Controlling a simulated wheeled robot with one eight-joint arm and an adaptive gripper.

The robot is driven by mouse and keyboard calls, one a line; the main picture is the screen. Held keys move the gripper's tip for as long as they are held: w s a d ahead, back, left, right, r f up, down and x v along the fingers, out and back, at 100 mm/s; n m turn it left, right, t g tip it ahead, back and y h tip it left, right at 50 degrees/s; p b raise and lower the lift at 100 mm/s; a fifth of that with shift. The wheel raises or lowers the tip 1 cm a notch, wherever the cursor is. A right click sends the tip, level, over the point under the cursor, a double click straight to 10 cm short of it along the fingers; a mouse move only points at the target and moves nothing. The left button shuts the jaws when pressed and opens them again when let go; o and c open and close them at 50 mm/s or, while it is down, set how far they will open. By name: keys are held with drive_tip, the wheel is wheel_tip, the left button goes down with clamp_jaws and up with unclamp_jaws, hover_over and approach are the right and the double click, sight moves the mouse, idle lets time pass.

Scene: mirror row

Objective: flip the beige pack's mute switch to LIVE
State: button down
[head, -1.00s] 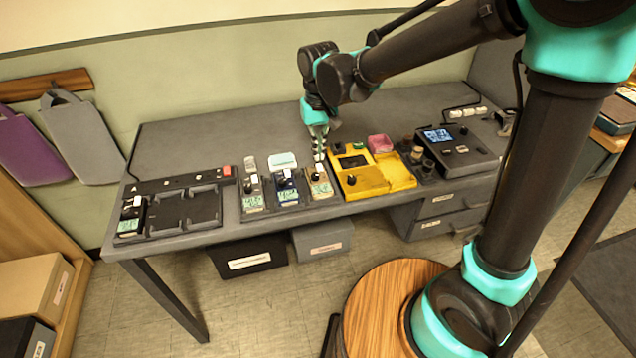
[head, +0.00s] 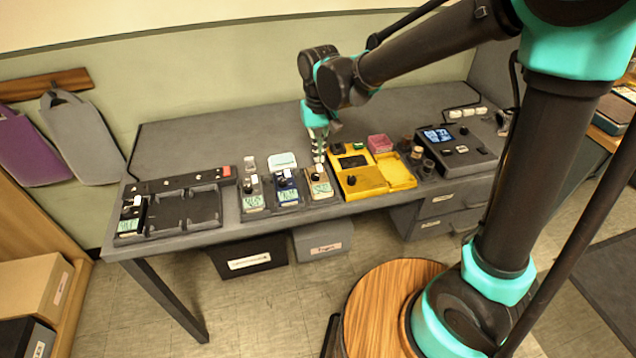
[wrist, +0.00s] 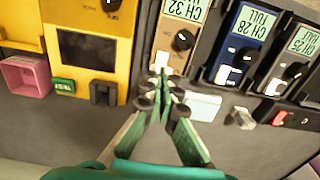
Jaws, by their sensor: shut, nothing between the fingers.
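The beige pack (head: 320,189) stands at the right end of a short row of packs on the desk. In the wrist view the beige pack (wrist: 178,32) appears upside down, with a "CH 32" screen, a black knob (wrist: 183,40) and a small white switch piece (wrist: 162,59) near its end. My gripper (head: 318,160) is over the back end of this pack, pointing down. In the wrist view my gripper (wrist: 160,76) is shut and empty, with its tips right beside the white piece. I cannot tell whether they touch. The switch's position marking is not readable.
A blue pack (head: 287,190) and a dark grey pack (head: 252,198) stand close on the left. A yellow device (head: 366,181) stands close on the right.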

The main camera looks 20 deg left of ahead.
drive_tip(key=shift+f, duration=1)
idle(1.1)
drive_tip(key=shift+r, duration=3.5)
